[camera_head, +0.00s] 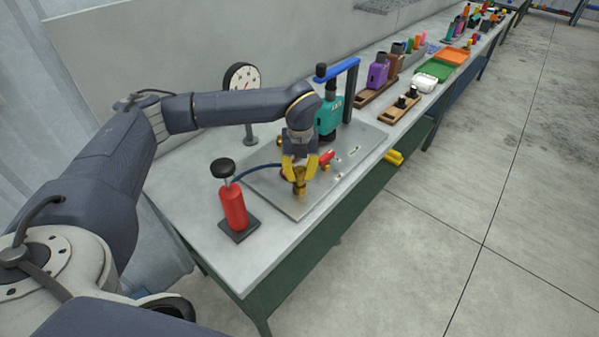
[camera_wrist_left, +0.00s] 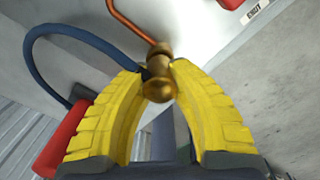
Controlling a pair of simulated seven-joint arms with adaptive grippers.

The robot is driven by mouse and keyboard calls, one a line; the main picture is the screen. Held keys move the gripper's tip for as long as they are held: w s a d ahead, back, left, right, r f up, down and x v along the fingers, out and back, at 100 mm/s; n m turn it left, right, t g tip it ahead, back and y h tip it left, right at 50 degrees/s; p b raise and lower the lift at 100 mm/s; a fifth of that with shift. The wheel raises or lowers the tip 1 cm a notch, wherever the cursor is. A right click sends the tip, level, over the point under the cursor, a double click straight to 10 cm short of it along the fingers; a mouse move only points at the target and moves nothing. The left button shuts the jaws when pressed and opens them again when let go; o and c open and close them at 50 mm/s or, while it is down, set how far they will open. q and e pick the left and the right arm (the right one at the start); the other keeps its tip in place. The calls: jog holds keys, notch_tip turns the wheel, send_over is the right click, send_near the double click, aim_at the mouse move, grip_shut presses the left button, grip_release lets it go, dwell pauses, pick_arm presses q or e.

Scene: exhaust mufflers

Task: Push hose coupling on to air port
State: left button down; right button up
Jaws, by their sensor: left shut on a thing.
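My left gripper (camera_head: 299,173) has yellow fingers and reaches down over the metal plate (camera_head: 268,197). It is shut on the brass hose coupling (camera_head: 300,188), which also shows between the fingertips in the left wrist view (camera_wrist_left: 158,88). A dark blue hose (camera_wrist_left: 60,32) curves from the red pump (camera_head: 233,207) to the coupling. In the left wrist view a copper pipe (camera_wrist_left: 130,20) runs to a brass part (camera_wrist_left: 160,54) directly behind the coupling, possibly the air port. I cannot tell whether the two are seated together. My right gripper is out of view.
A teal device (camera_head: 329,117) with a blue-topped post stands just behind the gripper. A dial gauge (camera_head: 241,77) stands at the back left. Wooden blocks (camera_head: 400,106) and trays (camera_head: 434,70) sit farther along the bench.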

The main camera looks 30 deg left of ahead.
pick_arm(q)
jog(key=shift+f, duration=0.55)
jog(key=c, duration=1.2)
grip_release()
notch_tip(320, 180, up, 12)
jog(key=shift+r, duration=0.1)
